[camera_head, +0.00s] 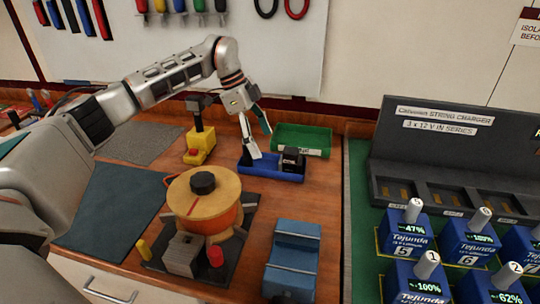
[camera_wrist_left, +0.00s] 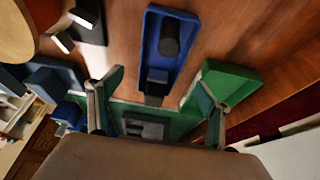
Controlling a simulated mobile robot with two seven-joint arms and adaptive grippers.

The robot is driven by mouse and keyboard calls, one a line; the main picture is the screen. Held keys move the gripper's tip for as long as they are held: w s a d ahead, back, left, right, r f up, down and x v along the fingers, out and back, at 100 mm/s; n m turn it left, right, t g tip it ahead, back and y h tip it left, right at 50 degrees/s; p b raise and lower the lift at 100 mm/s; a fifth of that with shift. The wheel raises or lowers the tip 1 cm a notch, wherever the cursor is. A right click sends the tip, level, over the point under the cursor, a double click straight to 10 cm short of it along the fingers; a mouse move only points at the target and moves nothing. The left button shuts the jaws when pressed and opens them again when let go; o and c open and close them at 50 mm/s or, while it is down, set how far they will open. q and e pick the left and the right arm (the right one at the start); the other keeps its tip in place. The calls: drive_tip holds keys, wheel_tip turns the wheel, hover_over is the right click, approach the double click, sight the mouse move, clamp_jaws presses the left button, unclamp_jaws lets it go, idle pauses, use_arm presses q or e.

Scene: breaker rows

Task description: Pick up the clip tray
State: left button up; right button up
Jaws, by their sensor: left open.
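A green tray (camera_head: 301,137) with a pale label on its front wall stands at the back of the wooden bench. The label is too small to read surely. A blue tray (camera_head: 262,172) with dark objects in it lies just in front. I cannot tell by lettering which is the clip tray. My left gripper (camera_head: 259,141) is open and empty, pointing down above the blue tray's back edge, left of the green tray. In the left wrist view, the blue tray (camera_wrist_left: 182,42) lies beyond the open fingers, and the green tray (camera_wrist_left: 228,82) is beside the right finger.
A yellow stand (camera_head: 199,146) is left of the blue tray. A cable spool (camera_head: 205,207) and a blue block (camera_head: 293,258) stand nearer. Blue batteries (camera_head: 405,240) and a charger (camera_head: 440,150) are at the right. Tools hang on the back wall.

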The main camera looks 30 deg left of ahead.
sight(272, 168)
use_arm(q)
drive_tip(key=shift+x, duration=1.15)
drive_tip(key=x, duration=0.5)
drive_tip(key=shift+a+f, duration=0.25)
drive_tip(key=shift+a, duration=0.05)
drive_tip(key=shift+r, duration=0.1)
drive_tip(key=c, duration=1.4)
